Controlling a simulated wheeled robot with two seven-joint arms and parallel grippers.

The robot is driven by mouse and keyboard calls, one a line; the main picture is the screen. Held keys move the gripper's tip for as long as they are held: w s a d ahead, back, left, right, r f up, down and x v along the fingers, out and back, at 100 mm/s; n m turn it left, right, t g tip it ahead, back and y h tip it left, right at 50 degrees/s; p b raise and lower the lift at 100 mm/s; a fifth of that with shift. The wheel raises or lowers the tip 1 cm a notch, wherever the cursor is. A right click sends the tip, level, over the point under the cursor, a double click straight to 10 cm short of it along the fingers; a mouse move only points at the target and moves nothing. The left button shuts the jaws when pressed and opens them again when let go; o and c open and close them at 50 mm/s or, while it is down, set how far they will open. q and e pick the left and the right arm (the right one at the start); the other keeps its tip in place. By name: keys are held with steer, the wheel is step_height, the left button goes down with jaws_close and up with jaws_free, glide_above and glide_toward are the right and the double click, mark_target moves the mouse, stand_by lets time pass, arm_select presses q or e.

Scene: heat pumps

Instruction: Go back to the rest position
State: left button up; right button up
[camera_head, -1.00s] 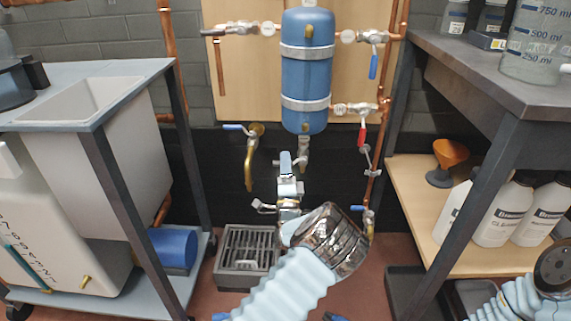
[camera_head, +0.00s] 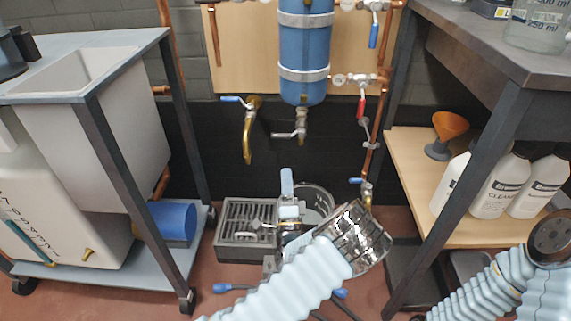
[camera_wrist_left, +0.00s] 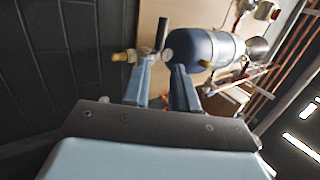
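My left gripper (camera_head: 288,190) is below the blue tank (camera_head: 304,50), apart from the tap (camera_head: 300,128) under it. In the left wrist view the gripper (camera_wrist_left: 164,75) shows two fingers with a gap between them and nothing held. The tank (camera_wrist_left: 207,48) appears there sideways, behind the fingertips. A brass fitting and a dark handle (camera_wrist_left: 163,34) also appear beyond the fingers. My right arm enters at the lower right of the head view; its gripper is out of frame.
A brass tap (camera_head: 248,135) and a red-handled valve (camera_head: 362,105) flank the tank. A floor drain grate (camera_head: 245,222) and a round see-through container (camera_head: 318,200) are below. A sink cart (camera_head: 85,100) stands left, a bench (camera_head: 470,62) with bottles right.

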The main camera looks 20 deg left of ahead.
arm_select(q)
steer(key=shift+s+f, duration=0.15)
steer(key=shift+s, duration=0.1)
steer(key=s+a+f+n+g+h+p, duration=0.1)
steer(key=s+a+f+n+g+p, duration=0.25)
steer(key=f+g, duration=0.35)
steer(key=s+a+f+n+g+h+p, duration=0.1)
steer(key=s+a+f+n+g+p, duration=0.2)
steer(key=f, duration=0.5)
steer(key=s+d+f+n+g+h+p, duration=0.1)
steer(key=s+d+f+n+g+h, duration=0.2)
steer(key=s+f+n+g, duration=0.15)
steer(key=s+d+r+n+g+h+p, duration=0.3)
steer(key=s+d+g+h, duration=0.4)
steer(key=s+d, duration=0.4)
steer(key=s+r+h, duration=0.1)
steer(key=s, duration=0.3)
steer(key=shift+d+n+g+p, duration=0.25)
steer(key=shift+n+g+p, duration=0.1)
steer(key=shift+n, duration=0.05)
